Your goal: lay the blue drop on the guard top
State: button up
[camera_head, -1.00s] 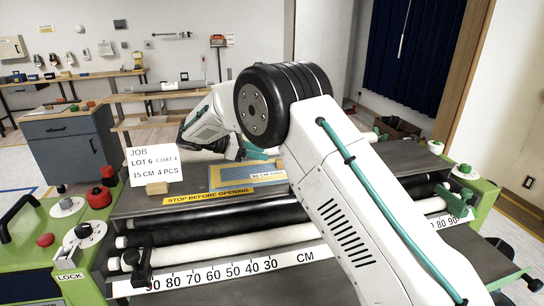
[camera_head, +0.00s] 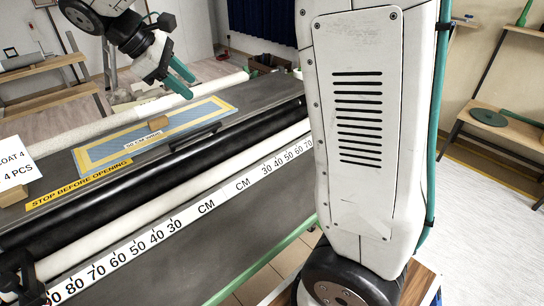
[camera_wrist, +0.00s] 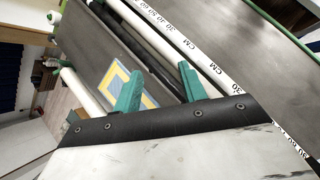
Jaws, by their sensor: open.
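A flat blue panel with a yellow border (camera_head: 112,145) lies on the dark grey guard top (camera_head: 235,97) of the machine. I cannot tell whether it is a loose sheet or a marking. A small wooden block (camera_head: 158,123) and a white "50 CM WIDE" label sit on it. My gripper (camera_head: 189,83), with teal fingers, is open and empty above the machine's far side, beyond the panel. In the wrist view the panel (camera_wrist: 112,80) shows partly behind the open fingers (camera_wrist: 160,68). No separate blue drop can be made out.
A dark roller (camera_head: 70,213) and white rollers run along the machine, with a centimetre scale (camera_head: 165,232) in front. A yellow "STOP BEFORE OPENING" strip (camera_head: 78,186) and a white job card (camera_head: 14,165) are at left. A wooden shelf (camera_head: 490,122) stands at right.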

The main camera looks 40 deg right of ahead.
jog(key=s+f+m+t+y, duration=0.1)
jog(key=s+m+y, duration=0.1)
jog(key=s, duration=0.7)
jog(key=s+f+m+t+y, duration=0.1)
jog(key=s+m, duration=0.3)
jog(key=s, duration=0.5)
jog(key=s+f+m+t+y, duration=0.1)
jog(key=s+f+m+y, duration=0.2)
jog(key=s, duration=0.6)
jog(key=shift+s+d+m+y, duration=0.4)
jog(key=shift+m, duration=0.1)
jog(key=shift+f, duration=0.1)
